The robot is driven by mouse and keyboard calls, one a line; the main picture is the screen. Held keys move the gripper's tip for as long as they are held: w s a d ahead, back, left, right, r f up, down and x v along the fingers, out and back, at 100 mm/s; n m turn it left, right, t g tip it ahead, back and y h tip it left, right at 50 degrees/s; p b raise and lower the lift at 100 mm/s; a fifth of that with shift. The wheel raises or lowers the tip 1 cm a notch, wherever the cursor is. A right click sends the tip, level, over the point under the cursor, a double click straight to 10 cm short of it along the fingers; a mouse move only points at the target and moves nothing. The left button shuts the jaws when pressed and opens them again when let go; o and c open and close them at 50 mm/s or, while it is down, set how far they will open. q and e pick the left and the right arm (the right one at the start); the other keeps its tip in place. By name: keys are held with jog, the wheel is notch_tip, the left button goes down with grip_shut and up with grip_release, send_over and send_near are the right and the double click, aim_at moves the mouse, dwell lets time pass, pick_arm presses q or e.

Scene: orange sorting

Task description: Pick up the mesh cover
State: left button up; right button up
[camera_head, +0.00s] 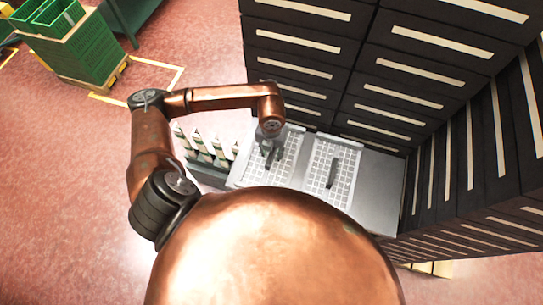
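Two white mesh covers lie side by side on a grey metal counter. The left mesh cover (287,159) is partly hidden under my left gripper (270,158). The right mesh cover (347,172) lies flat, with a dark bar handle (333,173) across its middle. My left gripper points down over the middle of the left cover. Its fingers are small and dark, and they hide that cover's handle area. I cannot tell whether they touch or grip anything. My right gripper is not in view.
A grey metal counter (380,188) has bare room right of the covers. Several bottles with pale labels (203,148) stand in a dark holder at its left. Tall dark drawer cabinets (400,75) close off the back and right. Green crates (85,50) stand far left.

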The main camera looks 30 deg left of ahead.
pick_arm(q)
jog(key=shift+c, duration=0.5)
grip_shut()
